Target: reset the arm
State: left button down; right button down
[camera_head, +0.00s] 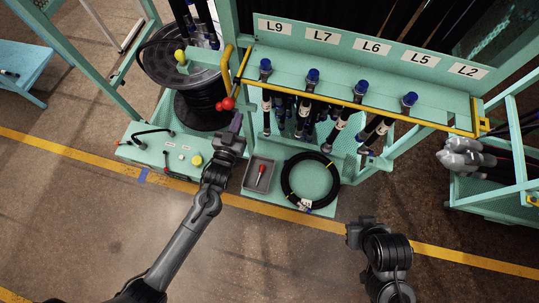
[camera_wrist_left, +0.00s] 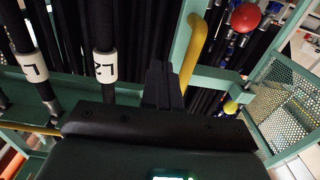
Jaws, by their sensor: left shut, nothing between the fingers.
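My left gripper (camera_head: 237,122) reaches up from the lower left in the head view. It is shut and empty, over the area between the hose reel (camera_head: 195,108) and the small grey tray (camera_head: 247,176). In the left wrist view its closed fingers (camera_wrist_left: 162,85) stand in front of dark hoses and beside a yellow bent bar (camera_wrist_left: 196,48). My right gripper (camera_head: 354,234) is at the lower right, over the floor in front of the station. Its fingers cannot be made out.
A labelled rack (camera_head: 350,84) holds hoses with blue caps. A coiled black hose (camera_head: 288,190) lies on the station base. A red-handled tool lies in the grey tray. A red knob (camera_head: 226,103) is close to my left gripper. A cart (camera_head: 490,195) stands right. Open floor lies in front.

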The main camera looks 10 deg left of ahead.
pick_arm(q)
jog(key=s+a+r+g+y+p, duration=0.1)
jog(key=s+a+g, duration=0.2)
jog(key=s+g, duration=0.75)
jog(key=s+a+r+g+y, duration=0.1)
jog(key=s+a+g, duration=0.25)
jog(key=s, duration=1.35)
notch_tip(320, 180, up, 16)
jog(key=d+f+p, duration=0.1)
jog(key=p, duration=1.5)
notch_tip(320, 180, down, 75)
jog(key=b, duration=7.5)
jog(key=shift+w+r+m, duration=0.2)
jog(key=shift+w+m, duration=0.05)
jog(key=shift+m, duration=0.15)
jog(key=shift+r, duration=0.15)
